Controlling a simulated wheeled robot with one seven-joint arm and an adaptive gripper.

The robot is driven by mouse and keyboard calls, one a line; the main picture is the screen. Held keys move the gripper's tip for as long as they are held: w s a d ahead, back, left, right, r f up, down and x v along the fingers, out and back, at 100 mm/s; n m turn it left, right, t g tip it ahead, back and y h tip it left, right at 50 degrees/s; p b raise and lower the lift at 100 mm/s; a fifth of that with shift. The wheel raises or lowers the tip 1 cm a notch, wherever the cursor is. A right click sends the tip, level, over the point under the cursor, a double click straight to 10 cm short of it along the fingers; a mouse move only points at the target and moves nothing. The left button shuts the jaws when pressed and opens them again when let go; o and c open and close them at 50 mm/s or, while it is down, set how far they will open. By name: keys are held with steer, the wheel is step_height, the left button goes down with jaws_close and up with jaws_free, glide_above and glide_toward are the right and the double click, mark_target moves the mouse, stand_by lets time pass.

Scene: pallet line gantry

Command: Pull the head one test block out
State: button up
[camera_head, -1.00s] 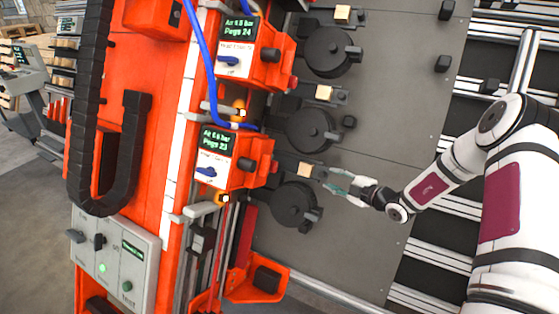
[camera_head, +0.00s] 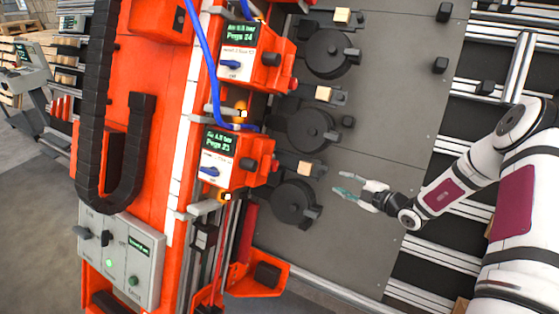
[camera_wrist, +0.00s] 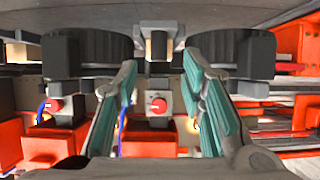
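Several small pale wooden blocks sit in dark holders beside round black drums on the grey plate. The nearest block (camera_head: 304,168) is beside the lowest drum (camera_head: 294,202) in the head view; I cannot read which head is number one. My gripper (camera_head: 345,184) is open and empty, with teal-padded fingers apart, to the right of that block and not touching it. In the wrist view my open gripper (camera_wrist: 160,68) frames a small pale-faced piece (camera_wrist: 157,46) in a holder at top centre, beyond the fingertips.
Orange head units with green displays (camera_head: 233,144) stand left of the drums, with a blue hose (camera_head: 209,75). A grey control box (camera_head: 120,255) is at lower left. Other blocks (camera_head: 323,94) (camera_head: 342,15) sit higher up. The grey plate (camera_head: 395,130) is clear around my gripper.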

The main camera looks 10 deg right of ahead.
steer(key=s+r+p, duration=0.3)
steer(key=s+p, duration=0.3)
steer(key=s, duration=0.3)
steer(key=shift+s+d+r, duration=0.15)
steer(key=shift+d+r, duration=0.2)
steer(key=shift+r, duration=0.05)
